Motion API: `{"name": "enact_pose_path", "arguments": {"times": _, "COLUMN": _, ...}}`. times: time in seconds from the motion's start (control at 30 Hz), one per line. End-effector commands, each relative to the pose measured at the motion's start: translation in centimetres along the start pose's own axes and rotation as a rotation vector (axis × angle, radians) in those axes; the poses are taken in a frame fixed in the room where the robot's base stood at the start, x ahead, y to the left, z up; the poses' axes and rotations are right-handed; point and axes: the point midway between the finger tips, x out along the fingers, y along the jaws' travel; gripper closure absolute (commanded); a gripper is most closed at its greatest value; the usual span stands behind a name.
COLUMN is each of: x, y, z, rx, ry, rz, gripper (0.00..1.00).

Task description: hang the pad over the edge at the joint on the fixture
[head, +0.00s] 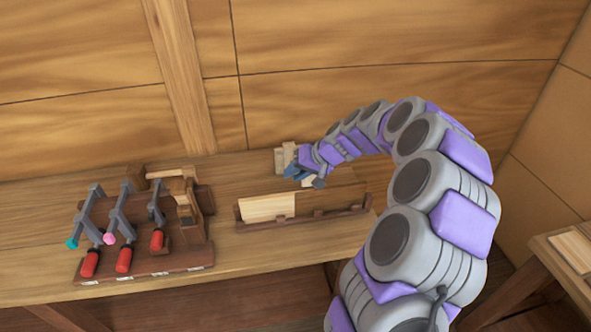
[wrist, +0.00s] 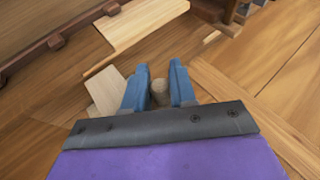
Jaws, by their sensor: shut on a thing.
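My gripper (head: 306,178) is above the back of the fixture (head: 305,217) in the head view. In the wrist view its two blue fingers (wrist: 159,76) are shut on a small tan-brown piece, the pad (wrist: 159,93), mostly hidden between them. The fixture is a long dark-wood holder with a low front rail. A pale plank (head: 266,207) and a darker plank (head: 332,199) stand end to end in it, meeting at a joint near the middle. The pale plank (wrist: 142,22) also shows in the wrist view, ahead of the fingers, with a gap between.
A dark rack (head: 148,262) with several red-handled clamps (head: 124,260) stands on the bench at left. Pale pieces (head: 285,157) lie behind the fixture; pale pieces (wrist: 105,92) show left of my fingers. A plank wall closes the back. Bench between rack and fixture is clear.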

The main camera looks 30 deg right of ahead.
Motion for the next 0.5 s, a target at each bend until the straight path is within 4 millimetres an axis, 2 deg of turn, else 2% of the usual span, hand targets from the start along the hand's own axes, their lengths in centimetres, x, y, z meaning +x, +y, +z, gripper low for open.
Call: {"name": "enact_pose_path", "arguments": {"times": 0.5, "x": 2.9, "y": 2.2, "z": 1.3, "rx": 0.001, "ry": -0.001, "rz": -0.001, "gripper": 1.0}}
